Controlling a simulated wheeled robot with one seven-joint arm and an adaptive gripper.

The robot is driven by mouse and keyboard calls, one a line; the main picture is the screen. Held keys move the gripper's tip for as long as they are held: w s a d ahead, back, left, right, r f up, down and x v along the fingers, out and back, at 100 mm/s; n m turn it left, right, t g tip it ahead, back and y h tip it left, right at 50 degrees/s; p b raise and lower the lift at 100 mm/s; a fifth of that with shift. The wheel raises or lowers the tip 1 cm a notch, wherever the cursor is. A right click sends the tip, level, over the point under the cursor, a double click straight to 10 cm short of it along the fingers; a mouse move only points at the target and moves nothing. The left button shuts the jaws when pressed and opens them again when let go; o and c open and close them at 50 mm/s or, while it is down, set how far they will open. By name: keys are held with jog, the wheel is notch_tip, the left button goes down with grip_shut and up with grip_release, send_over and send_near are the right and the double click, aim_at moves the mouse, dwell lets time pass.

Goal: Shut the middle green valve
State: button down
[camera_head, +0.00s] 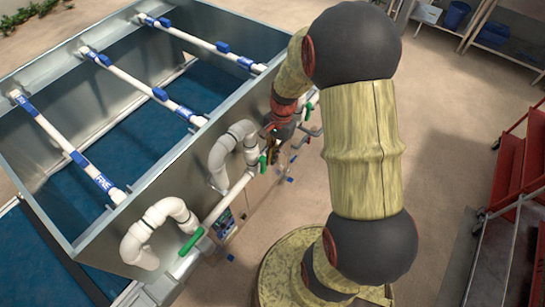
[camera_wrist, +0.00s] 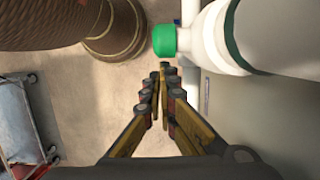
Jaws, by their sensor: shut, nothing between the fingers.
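The middle green valve (camera_head: 263,165) sits on the white pipe along the tank's outer wall in the head view. Its handle looks short and upright there. In the wrist view a green handle end (camera_wrist: 164,40) sticks out to the left of the white pipe (camera_wrist: 280,35). My gripper (camera_wrist: 164,70) is shut and empty, its fingertips just below that green end in the picture. I cannot tell whether they touch. In the head view my gripper (camera_head: 270,150) is partly hidden, close beside the middle valve.
Another green handle (camera_head: 190,242) lies along the pipe nearer the camera, and a partly hidden one (camera_head: 309,106) is farther back. Bent white pipes (camera_head: 160,215) stand out from the metal tank (camera_head: 165,160). A red cart (camera_head: 515,165) stands at the right, with open floor between.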

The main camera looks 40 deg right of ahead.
jog(key=shift+s+a+f+p, duration=0.2)
jog(key=shift+a+f+p, duration=0.25)
jog(key=shift+a, duration=0.1)
dwell(0.8)
jog(key=shift+s+a+f+g+y+p, duration=0.2)
jog(key=shift+a+y+p, duration=0.1)
jog(key=shift+a+y, duration=0.1)
jog(key=shift+s+a+f+g+y+p, duration=0.1)
jog(key=shift+a+f+y+p, duration=0.15)
jog(key=shift+a+y, duration=0.15)
dwell(0.3)
jog(key=shift+r, duration=0.1)
dwell(1.2)
jog(key=p+v, duration=0.1)
jog(key=v, duration=1.2)
jog(key=shift+a, duration=0.2)
jog(key=shift+r, duration=0.15)
